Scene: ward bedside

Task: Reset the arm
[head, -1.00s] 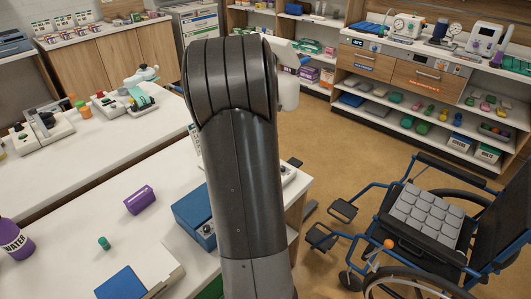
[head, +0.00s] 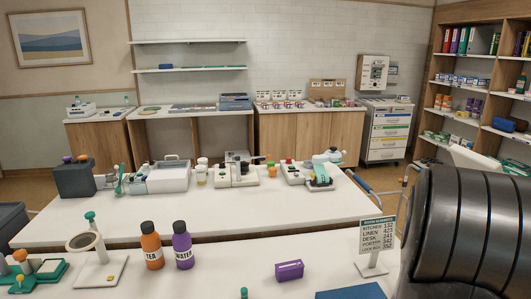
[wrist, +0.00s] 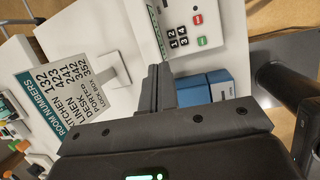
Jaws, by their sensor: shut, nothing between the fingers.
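My gripper (wrist: 160,84) shows in the wrist view, with its dark fingers closed together and nothing between them. It is over the white table (head: 225,265), close to the room-number sign (wrist: 58,84), a white keypad box (wrist: 197,26) and a blue box (wrist: 207,88). I cannot tell whether the fingers touch any of these. In the head view my dark arm fills the lower right, and the gripper itself is out of that picture.
The room-number sign also stands near my arm in the head view (head: 376,236). An orange bottle (head: 151,245), a purple bottle (head: 183,245) and a small purple box (head: 289,270) stand on the near table. Shelves (head: 476,75) rise at the right.

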